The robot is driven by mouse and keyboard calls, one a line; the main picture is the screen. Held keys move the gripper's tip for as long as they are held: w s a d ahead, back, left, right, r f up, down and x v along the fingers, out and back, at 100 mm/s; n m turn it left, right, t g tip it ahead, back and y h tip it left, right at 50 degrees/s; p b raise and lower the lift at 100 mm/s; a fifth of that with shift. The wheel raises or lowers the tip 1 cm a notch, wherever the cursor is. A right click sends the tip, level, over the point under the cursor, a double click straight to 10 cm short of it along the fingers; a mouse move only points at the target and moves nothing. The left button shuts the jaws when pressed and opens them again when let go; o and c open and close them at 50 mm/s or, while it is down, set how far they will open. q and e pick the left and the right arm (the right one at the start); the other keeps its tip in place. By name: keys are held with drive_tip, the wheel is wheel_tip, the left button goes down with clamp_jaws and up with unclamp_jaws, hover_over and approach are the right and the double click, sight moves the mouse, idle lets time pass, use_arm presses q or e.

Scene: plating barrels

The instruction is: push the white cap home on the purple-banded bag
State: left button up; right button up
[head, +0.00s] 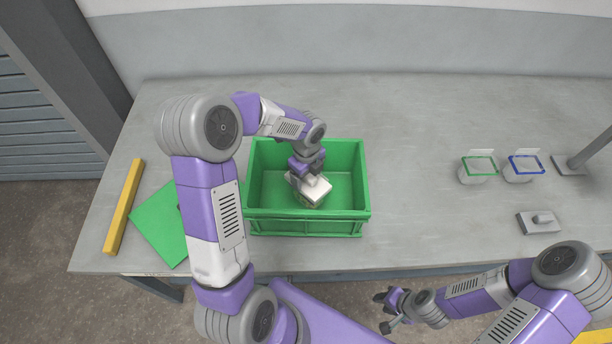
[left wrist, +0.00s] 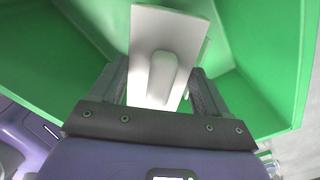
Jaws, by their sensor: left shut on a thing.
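My left gripper (head: 306,172) reaches down into the green crate (head: 305,227) and is shut on the white cap (head: 316,190). In the left wrist view the cap (left wrist: 180,35) is a flat white plate, with its raised grip (left wrist: 162,75) between the two fingers. A pale rounded object (head: 308,203) shows just under the cap inside the crate. I cannot tell whether it is the purple-banded bag; no purple band shows on it. Whether the cap touches it or is seated is also unclear. My right gripper (head: 388,311) is open and empty in front of the table.
A green-banded container (head: 473,177) and a blue-banded container (head: 518,175) stand at the right. A grey block with a knob (head: 540,222) and a post stand near them. A green sheet (head: 158,222) and yellow bar (head: 124,207) lie left. The table's middle right is clear.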

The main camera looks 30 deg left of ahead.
use_arm(q)
drive_tip(key=shift+s+a+f, duration=0.1)
drive_tip(key=shift+s+f, duration=0.55)
drive_tip(key=shift+f, duration=0.5)
drive_tip(key=shift+w+a+f, duration=0.1)
drive_tip(key=shift+w+a, duration=0.05)
drive_tip(key=shift+w, duration=0.1)
drive_tip(key=shift+c, duration=0.6)
drive_tip(key=shift+w, duration=0.1)
